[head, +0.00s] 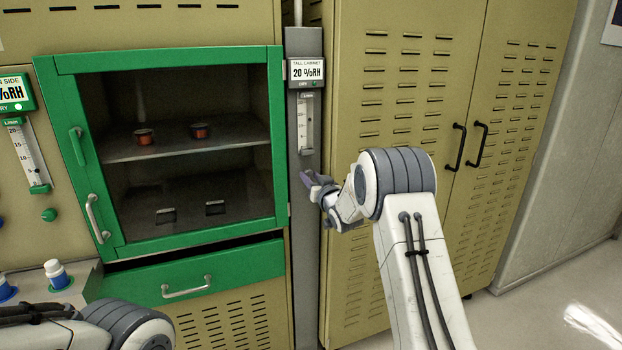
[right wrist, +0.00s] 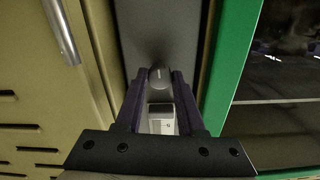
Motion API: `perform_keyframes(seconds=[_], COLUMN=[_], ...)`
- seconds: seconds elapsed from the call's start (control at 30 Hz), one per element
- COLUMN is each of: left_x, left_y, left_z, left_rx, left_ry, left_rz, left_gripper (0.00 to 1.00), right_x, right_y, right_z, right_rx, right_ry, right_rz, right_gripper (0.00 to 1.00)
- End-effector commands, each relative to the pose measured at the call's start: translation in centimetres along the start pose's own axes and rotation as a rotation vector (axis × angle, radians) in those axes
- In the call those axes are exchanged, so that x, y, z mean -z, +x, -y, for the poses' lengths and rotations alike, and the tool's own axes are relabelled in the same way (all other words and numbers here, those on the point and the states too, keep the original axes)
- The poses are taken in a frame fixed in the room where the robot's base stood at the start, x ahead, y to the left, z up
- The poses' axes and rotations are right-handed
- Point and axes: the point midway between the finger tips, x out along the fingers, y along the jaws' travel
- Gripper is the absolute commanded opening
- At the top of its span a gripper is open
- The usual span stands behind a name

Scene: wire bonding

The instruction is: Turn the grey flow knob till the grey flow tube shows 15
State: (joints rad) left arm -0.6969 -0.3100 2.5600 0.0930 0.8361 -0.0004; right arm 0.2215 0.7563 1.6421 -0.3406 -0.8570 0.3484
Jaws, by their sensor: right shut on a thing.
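The grey flow tube (head: 306,122) is mounted upright on the narrow grey column, below a display reading 20 %RH. It has a printed scale, but its reading is too small to make out. Its lower end shows in the right wrist view (right wrist: 163,122). My right gripper (head: 311,181) is at the column just below the tube. In the right wrist view, its dark fingers (right wrist: 159,82) are shut on the grey flow knob (right wrist: 160,75), one on each side. The fingers hide the knob in the head view. My left gripper is out of view; only part of that arm shows at bottom left.
A green-framed cabinet (head: 164,60) stands left of the column, with its door handle (head: 97,219) at lower left. A tall beige cabinet (head: 405,95) with black handles stands right. Another flow tube (head: 28,155) with a green knob (head: 49,214) is at far left.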

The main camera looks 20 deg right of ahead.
Motion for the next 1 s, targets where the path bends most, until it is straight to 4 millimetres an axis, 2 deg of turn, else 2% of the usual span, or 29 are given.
perform_keyframes(seconds=[0.17,0.4,0.57,0.83,0.87,0.9,0.93,1.0], left_x=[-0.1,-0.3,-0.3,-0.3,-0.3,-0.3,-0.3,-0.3], left_y=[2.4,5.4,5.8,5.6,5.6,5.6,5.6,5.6], left_z=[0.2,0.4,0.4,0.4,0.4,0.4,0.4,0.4], left_rx=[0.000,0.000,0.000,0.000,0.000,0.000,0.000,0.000], left_ry=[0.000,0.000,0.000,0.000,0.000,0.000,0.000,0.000], left_rz=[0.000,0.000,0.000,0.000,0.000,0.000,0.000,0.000], left_gripper=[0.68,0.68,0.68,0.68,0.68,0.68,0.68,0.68], right_x=[-0.5,-0.4,-0.1,0.0,0.0,0.0,0.0,0.0], right_y=[0.0,0.0,0.0,0.0,0.0,0.0,0.0,0.0], right_z=[0.0,0.0,0.0,0.0,0.0,0.0,0.0,0.0], right_rx=[0.001,0.001,0.001,0.001,0.001,0.001,0.001,0.001], right_ry=[-0.133,-0.410,-0.488,-0.492,-0.492,-0.491,-0.491,-0.491], right_rz=[-0.004,-0.004,-0.001,0.001,0.001,0.001,0.000,0.000], right_gripper=[0.00,0.00,0.00,0.00,0.42,0.57,0.68,0.68])
